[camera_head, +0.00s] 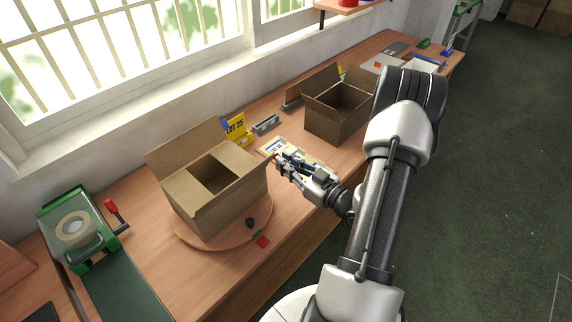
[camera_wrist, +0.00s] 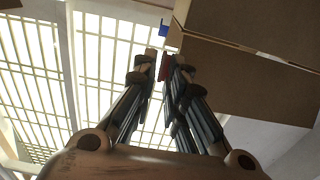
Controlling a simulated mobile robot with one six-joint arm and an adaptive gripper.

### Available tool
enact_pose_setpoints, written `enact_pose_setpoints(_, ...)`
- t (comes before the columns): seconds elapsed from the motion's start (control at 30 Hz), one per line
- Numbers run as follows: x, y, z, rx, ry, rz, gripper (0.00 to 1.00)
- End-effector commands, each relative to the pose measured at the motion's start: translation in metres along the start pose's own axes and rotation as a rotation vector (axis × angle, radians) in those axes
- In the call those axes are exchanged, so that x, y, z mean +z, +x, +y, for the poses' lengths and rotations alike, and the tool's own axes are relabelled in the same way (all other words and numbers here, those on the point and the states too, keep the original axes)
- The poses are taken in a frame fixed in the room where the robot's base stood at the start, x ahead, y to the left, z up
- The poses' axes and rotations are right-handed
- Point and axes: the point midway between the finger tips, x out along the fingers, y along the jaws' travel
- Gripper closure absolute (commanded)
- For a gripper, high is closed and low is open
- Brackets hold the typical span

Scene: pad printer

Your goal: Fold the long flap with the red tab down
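An open cardboard box (camera_head: 238,207) stands on a round wooden turntable (camera_head: 190,243). Its back long flap (camera_head: 185,146) stands up, and its short flaps (camera_head: 188,189) lie folded inward over the opening. In the wrist view, a red tab (camera_wrist: 165,68) shows right at the fingertips, beside brown cardboard panels (camera_wrist: 240,75). I cannot tell whether the fingers pinch the tab.
A second open box (camera_head: 336,124) stands farther along the bench. A yellow sign (camera_head: 236,129) is behind the first box. A green tape dispenser (camera_head: 78,232) stands at the left. A blue tab (camera_wrist: 163,30) shows in the wrist view. Small red (camera_head: 263,241) and green pieces are at the turntable's front.

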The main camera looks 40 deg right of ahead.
Motion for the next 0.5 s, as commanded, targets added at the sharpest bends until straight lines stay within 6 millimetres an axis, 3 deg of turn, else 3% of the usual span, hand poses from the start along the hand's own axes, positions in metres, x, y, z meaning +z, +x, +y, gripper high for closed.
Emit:
enact_pose_setpoints(0.37,-0.0003,0.0052,0.0001,0.001,0.0,0.0,0.88)
enact_pose_setpoints(0.5,-0.0003,0.0051,0.0001,0.001,0.0,0.0,0.97)
